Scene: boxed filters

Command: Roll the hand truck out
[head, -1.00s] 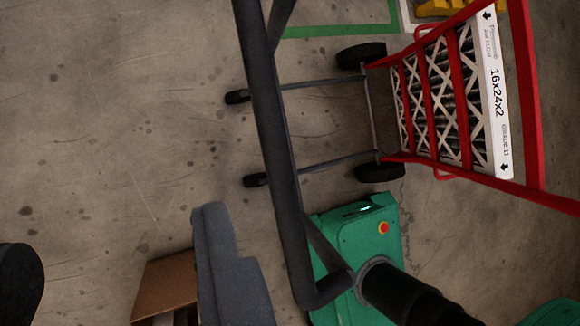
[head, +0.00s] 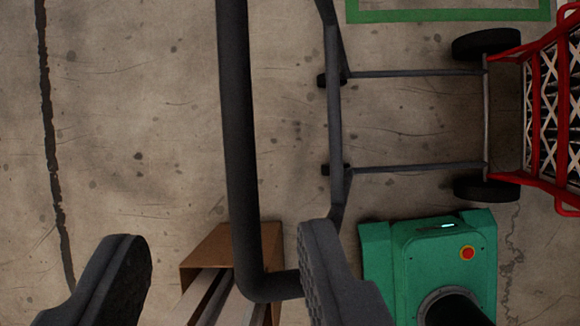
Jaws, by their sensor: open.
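The hand truck stands at the right, cut off by the picture edge. Its red frame (head: 533,125) has filters with white zigzag faces behind it. Two large black wheels (head: 486,44) and dark rails (head: 415,73) with small casters at their left ends reach out from it. A thick dark bar (head: 240,130) runs down close to the camera and bends right at the bottom. It looks like the truck's handle, but I cannot see all its joins. My gripper (head: 225,250) is open, its dark fingers apart at the bottom, with the bar between them in the picture. Contact is unclear.
An open cardboard box (head: 208,248) with long pieces inside lies at the bottom, partly behind the bar and right finger. My green base (head: 440,250) is close below the truck's lower wheel. Green floor tape (head: 450,15) crosses the top right. The left floor is clear.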

